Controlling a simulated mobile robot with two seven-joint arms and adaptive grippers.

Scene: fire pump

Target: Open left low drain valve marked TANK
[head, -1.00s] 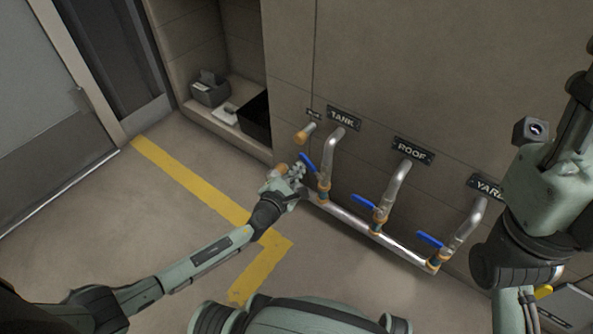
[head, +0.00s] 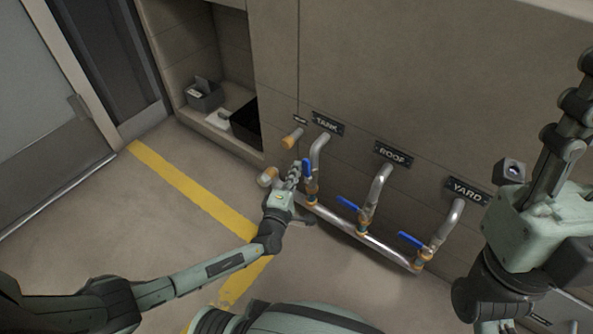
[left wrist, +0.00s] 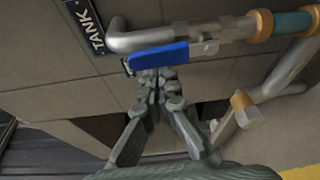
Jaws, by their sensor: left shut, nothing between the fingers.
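The TANK valve has a blue lever handle (head: 307,168) on the leftmost pipe, below the TANK sign (head: 327,123). The handle stands roughly in line with its pipe. In the left wrist view the blue handle (left wrist: 158,56) lies nearly parallel to the silver pipe, beside the TANK sign (left wrist: 86,24). My left gripper (head: 294,172) is shut and empty at the left side of the handle. In the left wrist view its fingertips (left wrist: 155,80) meet the handle's lower edge, seemingly touching it. My right gripper (head: 575,100) is raised at the right, its finger gap unclear.
The ROOF handle (head: 348,203) and YARD handle (head: 411,240) stick out leftward across their pipes. A silver manifold pipe (head: 385,249) runs low along the wall. A capped stub (head: 291,139) is left of the TANK pipe. The floor with yellow tape (head: 190,187) is open.

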